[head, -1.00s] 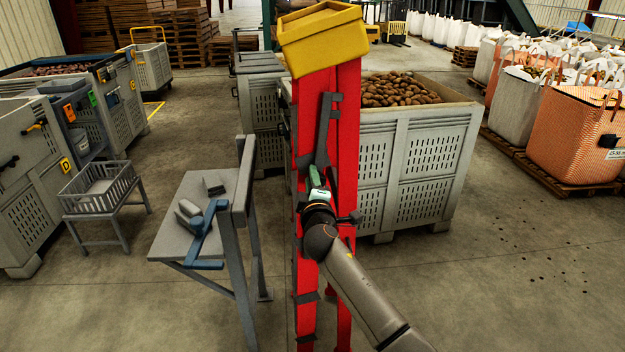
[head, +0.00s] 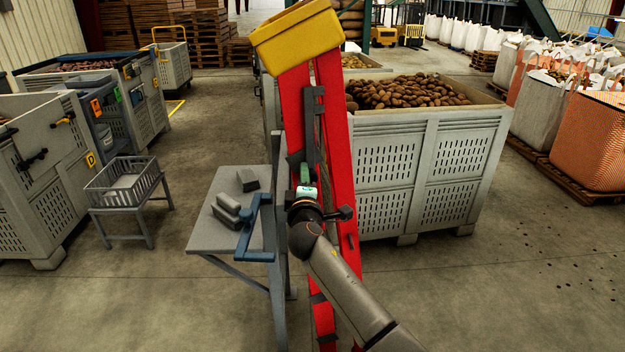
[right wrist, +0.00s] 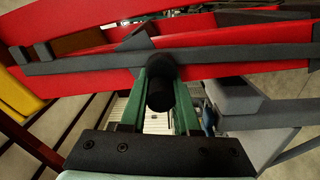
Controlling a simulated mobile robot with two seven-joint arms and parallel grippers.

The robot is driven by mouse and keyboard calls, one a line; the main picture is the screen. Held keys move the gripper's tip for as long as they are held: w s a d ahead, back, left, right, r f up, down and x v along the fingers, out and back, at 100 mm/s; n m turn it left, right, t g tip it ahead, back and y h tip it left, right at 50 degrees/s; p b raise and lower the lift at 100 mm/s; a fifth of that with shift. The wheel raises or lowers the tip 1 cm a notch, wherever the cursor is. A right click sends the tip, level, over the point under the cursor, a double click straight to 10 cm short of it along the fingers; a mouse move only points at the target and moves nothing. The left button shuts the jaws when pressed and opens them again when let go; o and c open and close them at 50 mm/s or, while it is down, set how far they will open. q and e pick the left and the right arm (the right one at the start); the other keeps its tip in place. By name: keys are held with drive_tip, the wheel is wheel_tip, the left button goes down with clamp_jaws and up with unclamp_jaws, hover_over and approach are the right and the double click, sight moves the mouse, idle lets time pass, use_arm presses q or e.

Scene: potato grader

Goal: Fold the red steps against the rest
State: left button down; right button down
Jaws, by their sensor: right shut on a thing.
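The red steps (head: 337,140) stand tall in the middle of the head view, with a yellow top (head: 296,38). Their two red rails are close together with a narrow gap, and they lean left at the top. In the right wrist view a red rail (right wrist: 240,42) crosses the picture with a dark grey bar along it. My right gripper (right wrist: 160,92) is shut on a dark round handle (right wrist: 161,72) in front of the rails. A grey upright post (head: 277,220) stands just left of the steps; whether it is the rest, I cannot tell. My left gripper is not seen.
A grey table (head: 212,235) with grey blocks and a blue clamp-like piece stands left of the steps. A large grey crate of potatoes (head: 425,170) stands close behind on the right. A wire basket stand (head: 124,190) is further left.

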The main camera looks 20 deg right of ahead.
drive_tip(key=shift+a+f, duration=0.6)
drive_tip(key=shift+f, duration=0.05)
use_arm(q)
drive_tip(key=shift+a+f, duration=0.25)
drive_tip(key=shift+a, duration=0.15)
use_arm(e)
drive_tip(key=shift+a+r, duration=0.1)
drive_tip(key=shift+a, duration=0.25)
drive_tip(key=c, duration=1.1)
unclamp_jaws()
drive_tip(key=shift+a, duration=0.1)
drive_tip(key=o, duration=0.3)
drive_tip(key=shift+w+a+r, duration=0.1)
drive_tip(key=shift+a+r, duration=0.05)
drive_tip(key=shift+a, duration=0.05)
drive_tip(key=shift+o, duration=0.7)
drive_tip(key=shift+d, duration=0.1)
drive_tip(key=shift+d+r, duration=0.15)
drive_tip(key=shift+d, duration=0.05)
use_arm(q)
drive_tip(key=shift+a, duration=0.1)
